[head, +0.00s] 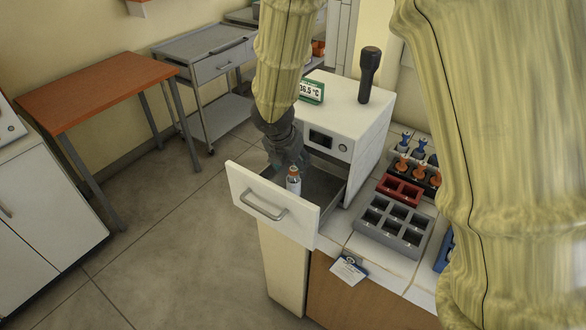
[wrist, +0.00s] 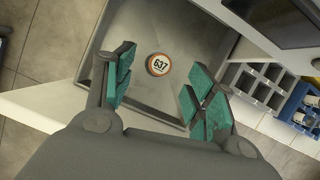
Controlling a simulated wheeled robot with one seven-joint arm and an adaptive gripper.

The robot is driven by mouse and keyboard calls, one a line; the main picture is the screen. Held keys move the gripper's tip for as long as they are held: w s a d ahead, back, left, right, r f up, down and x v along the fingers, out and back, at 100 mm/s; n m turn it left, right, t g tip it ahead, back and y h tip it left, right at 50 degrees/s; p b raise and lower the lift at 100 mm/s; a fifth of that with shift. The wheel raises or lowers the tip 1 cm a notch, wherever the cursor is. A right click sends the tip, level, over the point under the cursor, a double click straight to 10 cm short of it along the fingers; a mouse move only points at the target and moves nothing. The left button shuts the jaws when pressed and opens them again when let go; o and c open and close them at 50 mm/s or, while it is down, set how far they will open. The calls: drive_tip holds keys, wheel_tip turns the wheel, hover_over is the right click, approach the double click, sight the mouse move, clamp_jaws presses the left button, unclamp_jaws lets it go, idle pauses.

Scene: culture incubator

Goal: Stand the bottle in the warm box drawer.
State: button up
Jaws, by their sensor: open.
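The bottle (head: 293,181), small and white with an orange band near its top, stands upright inside the pulled-out warm box drawer (head: 300,222). In the wrist view the bottle's round cap (wrist: 158,65), marked 637, shows from above on the grey drawer floor (wrist: 150,105). My gripper (head: 288,162) is over the drawer, just behind and above the bottle. In the wrist view my gripper (wrist: 160,84) has its green-padded fingers spread wide, with a gap on both sides of the cap. The white warm box (head: 345,120) stands behind the drawer.
A black-handled object (head: 369,72) and a temperature sign (head: 311,91) stand on the warm box. To the right are a grey rack (head: 392,222) with empty wells, a red rack (head: 398,190) and several capped items. An orange-topped table (head: 105,90) stands at left. Floor between is clear.

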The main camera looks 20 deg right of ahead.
drive_tip(key=v, duration=0.7)
idle(1.2)
